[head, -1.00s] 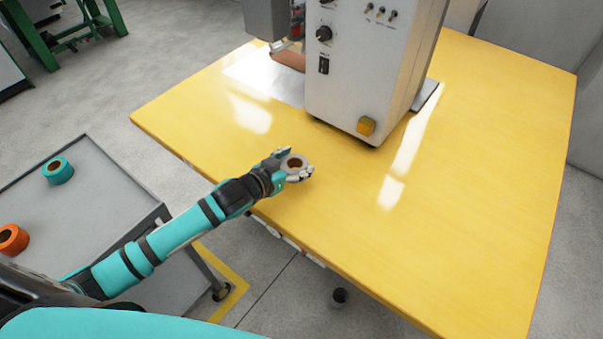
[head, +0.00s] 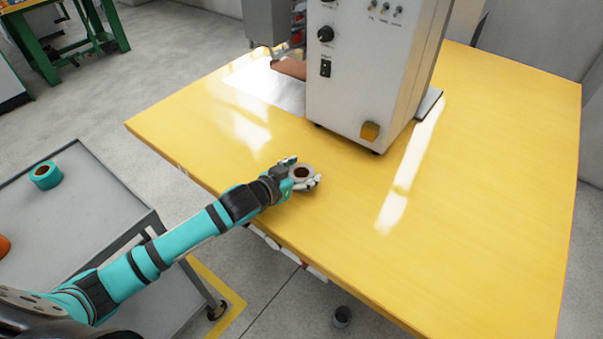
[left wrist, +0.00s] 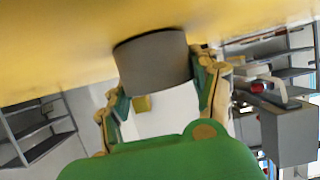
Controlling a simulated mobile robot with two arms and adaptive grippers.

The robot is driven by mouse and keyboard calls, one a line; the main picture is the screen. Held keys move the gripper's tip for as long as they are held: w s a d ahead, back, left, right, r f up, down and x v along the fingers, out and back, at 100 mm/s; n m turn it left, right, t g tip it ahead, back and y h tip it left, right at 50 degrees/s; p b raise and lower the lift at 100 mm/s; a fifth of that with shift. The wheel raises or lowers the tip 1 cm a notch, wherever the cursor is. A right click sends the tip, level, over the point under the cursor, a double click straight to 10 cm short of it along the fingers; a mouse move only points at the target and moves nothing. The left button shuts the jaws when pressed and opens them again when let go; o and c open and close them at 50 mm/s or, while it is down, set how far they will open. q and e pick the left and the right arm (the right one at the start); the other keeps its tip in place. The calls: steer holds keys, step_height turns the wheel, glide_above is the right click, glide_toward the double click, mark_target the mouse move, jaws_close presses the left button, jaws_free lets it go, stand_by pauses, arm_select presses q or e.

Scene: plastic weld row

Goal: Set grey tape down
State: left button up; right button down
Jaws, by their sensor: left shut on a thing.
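The grey tape (head: 301,170) is a short roll with a brown core, in the fingers of my left gripper (head: 304,179) over the near left part of the yellow table (head: 480,200). In the left wrist view the grey tape (left wrist: 152,62) sits between the two fingers of the gripper (left wrist: 158,85), close to the yellow surface (left wrist: 60,40). I cannot tell whether the tape touches the table. My right gripper is not in view.
A large white welding machine (head: 360,80) stands on the table just behind the gripper. A grey cart (head: 100,200) at the left carries a teal tape roll (head: 46,175) and an orange roll (head: 3,246). The table's right side is clear.

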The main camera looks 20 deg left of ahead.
arm_select(q)
steer(key=o, duration=1.2)
steer(key=shift+f, duration=0.15)
steer(key=shift+o, duration=0.2)
steer(key=shift+r, duration=0.25)
steer(key=v, duration=1.2)
steer(key=shift+p, duration=0.35)
steer(key=shift+f, duration=0.1)
